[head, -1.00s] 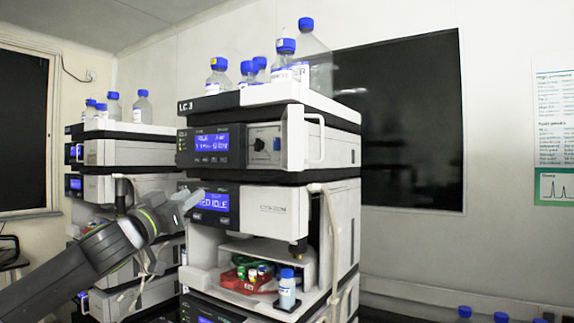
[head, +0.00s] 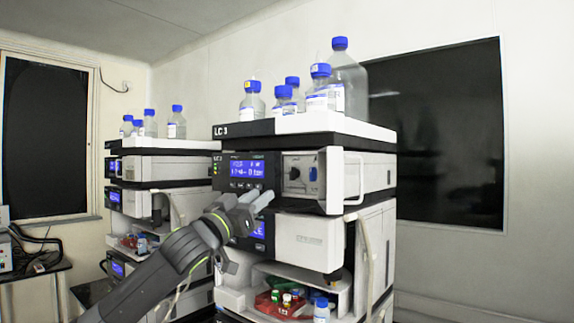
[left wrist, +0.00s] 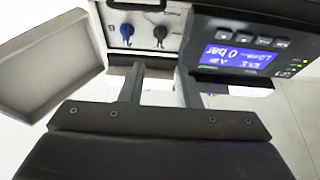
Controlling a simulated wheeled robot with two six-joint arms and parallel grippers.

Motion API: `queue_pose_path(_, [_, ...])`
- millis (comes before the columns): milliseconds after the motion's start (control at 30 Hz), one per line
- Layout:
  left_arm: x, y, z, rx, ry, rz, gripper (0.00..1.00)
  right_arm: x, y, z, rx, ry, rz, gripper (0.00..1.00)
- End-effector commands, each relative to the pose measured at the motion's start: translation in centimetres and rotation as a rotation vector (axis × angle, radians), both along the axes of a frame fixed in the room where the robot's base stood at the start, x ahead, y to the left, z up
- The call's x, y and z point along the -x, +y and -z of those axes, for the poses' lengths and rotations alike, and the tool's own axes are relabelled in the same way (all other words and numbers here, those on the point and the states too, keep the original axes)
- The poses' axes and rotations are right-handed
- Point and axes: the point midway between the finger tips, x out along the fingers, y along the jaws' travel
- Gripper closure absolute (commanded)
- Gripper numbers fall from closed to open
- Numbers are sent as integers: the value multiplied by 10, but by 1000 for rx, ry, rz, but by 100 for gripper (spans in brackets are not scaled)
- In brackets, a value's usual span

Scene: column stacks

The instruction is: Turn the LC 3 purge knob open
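The LC 3 stack (head: 233,130) stands in the middle of the head view. Its upper module has a panel with a black knob (head: 294,173) and a blue knob (head: 312,173). The left wrist view, upside down, also shows the blue knob (left wrist: 127,30) and the black knob (left wrist: 160,32). I cannot read which is labelled purge. My left gripper (head: 259,197) is just below and left of the panel, apart from both knobs. In the left wrist view its fingers (left wrist: 160,70) are spread and empty. My right gripper is not in view.
A lit display (head: 246,169) sits left of the knobs, and a pale projecting cover (head: 330,180) with a handle sits to their right. Blue-capped bottles (head: 320,88) stand on top. Another stack (head: 160,165) is behind left.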

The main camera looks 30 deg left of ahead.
Motion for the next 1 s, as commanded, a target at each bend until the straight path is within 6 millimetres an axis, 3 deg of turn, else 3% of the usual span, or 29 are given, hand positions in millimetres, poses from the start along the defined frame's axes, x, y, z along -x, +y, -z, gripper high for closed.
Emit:
queue_pose_path(33, [-7, 0, -8, 7, 1, 3, 70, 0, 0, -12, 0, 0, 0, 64])
queue_pose_path(600, [-80, -7, -38, 6, 0, 2, 70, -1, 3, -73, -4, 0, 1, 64])
queue_pose_path(800, [-99, -7, -44, 3, 0, 1, 70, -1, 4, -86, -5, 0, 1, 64])
queue_pose_path(1000, [-107, -8, -45, 0, 1, 0, 70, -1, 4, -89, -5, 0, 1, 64])
